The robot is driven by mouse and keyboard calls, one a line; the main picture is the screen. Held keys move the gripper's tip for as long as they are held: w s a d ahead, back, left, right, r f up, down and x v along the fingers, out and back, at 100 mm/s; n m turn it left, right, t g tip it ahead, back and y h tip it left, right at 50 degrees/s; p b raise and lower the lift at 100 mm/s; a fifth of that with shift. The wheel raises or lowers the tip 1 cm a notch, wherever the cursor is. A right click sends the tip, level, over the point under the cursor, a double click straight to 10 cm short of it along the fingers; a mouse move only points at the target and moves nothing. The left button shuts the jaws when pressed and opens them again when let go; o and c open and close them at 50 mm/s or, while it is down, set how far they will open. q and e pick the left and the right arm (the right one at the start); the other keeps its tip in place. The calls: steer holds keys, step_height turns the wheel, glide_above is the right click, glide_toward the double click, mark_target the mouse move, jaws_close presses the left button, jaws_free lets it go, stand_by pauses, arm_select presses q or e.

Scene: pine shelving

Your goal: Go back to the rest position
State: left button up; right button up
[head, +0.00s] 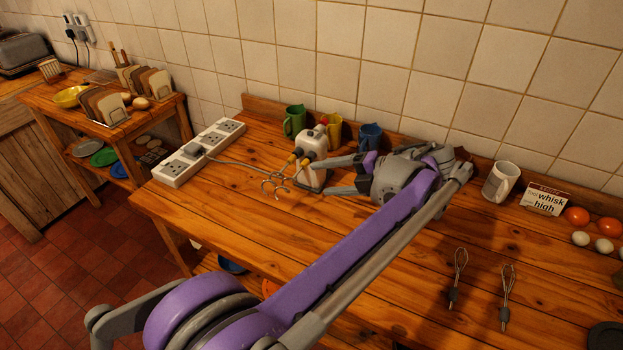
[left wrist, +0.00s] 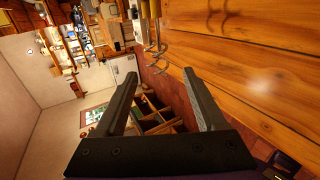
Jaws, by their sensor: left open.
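My left gripper (head: 328,176) is above the wooden counter, its fingers pointing left toward a white hand mixer (head: 312,142). The fingers are apart. In the left wrist view the left gripper (left wrist: 160,74) shows two spread dark fingers with nothing held between them. The mixer has a red spot on top, and wire beaters (head: 275,187) stick out at its front left. One finger overlaps the mixer in the head view; I cannot tell whether they touch. My right gripper is not in view.
Green (head: 294,121), yellow (head: 334,131) and blue (head: 370,137) mugs stand behind the mixer. A white power strip (head: 200,150) lies left. A white mug (head: 500,181), a sign (head: 544,199), tomatoes and eggs are right. Two whisks (head: 457,278) (head: 506,298) lie in front. The counter's front left is clear.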

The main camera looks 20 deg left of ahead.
arm_select(q)
steer(key=shift+d+r, duration=0.35)
steer(key=shift+d, duration=0.25)
steer(key=shift+s, duration=0.1)
steer(key=s+a+f+n+t+h+p, duration=0.1)
steer(key=s+a+f+n+h+p, duration=0.15)
steer(key=s+n, duration=0.45)
steer(key=s+a+f+n+h+p, duration=0.15)
steer(key=s+f+n+h, duration=0.3)
steer(key=n, duration=0.45)
steer(key=s+d+f+n+t+h+p, duration=0.1)
steer(key=s+f+n, duration=0.3)
steer(key=n, duration=0.6)
steer(key=s+d+f+n+t+h+p, duration=0.1)
steer(key=s+f+n+t+h, duration=0.1)
steer(key=s+n, duration=0.6)
steer(key=f+n+h, duration=0.1)
steer(key=n+h, duration=0.1)
steer(key=shift+d+f+n+t, duration=0.3)
steer(key=shift+d+f+n, duration=0.1)
